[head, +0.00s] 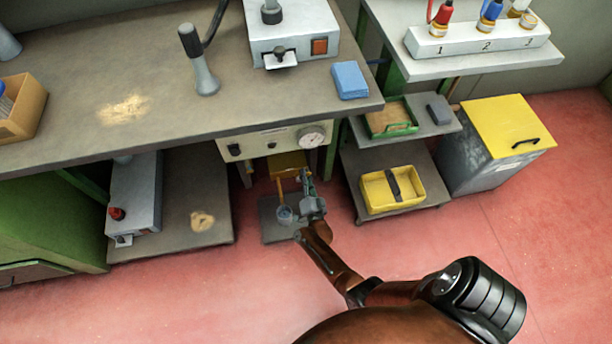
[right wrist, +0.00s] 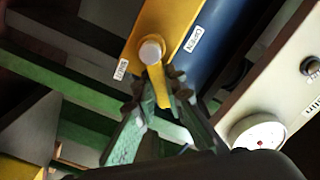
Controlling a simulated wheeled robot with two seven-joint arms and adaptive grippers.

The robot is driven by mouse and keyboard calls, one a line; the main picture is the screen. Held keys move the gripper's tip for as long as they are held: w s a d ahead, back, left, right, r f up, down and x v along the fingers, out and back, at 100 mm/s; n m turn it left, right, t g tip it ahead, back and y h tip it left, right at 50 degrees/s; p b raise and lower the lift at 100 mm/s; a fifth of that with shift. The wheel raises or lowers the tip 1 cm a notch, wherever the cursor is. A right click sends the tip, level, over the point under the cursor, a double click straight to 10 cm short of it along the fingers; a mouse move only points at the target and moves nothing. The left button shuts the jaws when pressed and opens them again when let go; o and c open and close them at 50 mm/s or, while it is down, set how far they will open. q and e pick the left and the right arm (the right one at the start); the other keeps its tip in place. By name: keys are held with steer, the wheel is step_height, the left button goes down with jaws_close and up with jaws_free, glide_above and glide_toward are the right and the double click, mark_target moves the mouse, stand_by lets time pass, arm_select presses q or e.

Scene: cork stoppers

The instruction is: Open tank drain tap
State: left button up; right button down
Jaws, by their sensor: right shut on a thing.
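The drain tap's yellow lever (right wrist: 160,90) has a round silver pivot (right wrist: 151,52) on a yellow plate (right wrist: 178,20) in the right wrist view. Small white labels (right wrist: 194,40) sit on both sides of the plate; I cannot read them surely. The dark blue tank (right wrist: 232,35) is beside the plate. My right gripper (right wrist: 160,98) is shut on the lever, its green jaws either side of it. In the head view my right gripper (head: 305,178) is low under the bench, by the yellow tap assembly (head: 287,163), and hides part of it. My left gripper is out of view.
A cream panel with a dial gauge (head: 312,137) is just above; the gauge also shows in the wrist view (right wrist: 257,132). The bench top (head: 150,105) overhangs this spot. A shelf with a yellow tray (head: 405,203) stands right. The red floor in front is clear.

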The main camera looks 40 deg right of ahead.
steer(key=shift+w+a+r+n, duration=0.1)
steer(key=shift+a+r+n, duration=0.15)
steer(key=shift+n, duration=0.65)
steer(key=n, duration=0.2)
steer(key=n+p, duration=0.1)
steer(key=shift+w+a+r, duration=0.25)
steer(key=shift+a, duration=0.1)
steer(key=shift+w+a+n, duration=0.1)
steer(key=shift+a+n, duration=0.1)
steer(key=shift+n, duration=0.8)
steer(key=shift+w+a+n, duration=0.1)
steer(key=shift+a+n, duration=0.1)
steer(key=shift+n, duration=0.4)
steer(key=shift+w+a+n, duration=0.1)
steer(key=shift+a+n, duration=0.05)
steer(key=shift+n, duration=0.45)
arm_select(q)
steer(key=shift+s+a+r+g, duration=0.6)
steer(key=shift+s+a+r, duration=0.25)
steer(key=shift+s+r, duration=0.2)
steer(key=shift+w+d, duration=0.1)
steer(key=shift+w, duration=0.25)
arm_select(e)
steer(key=shift+n, duration=0.3)
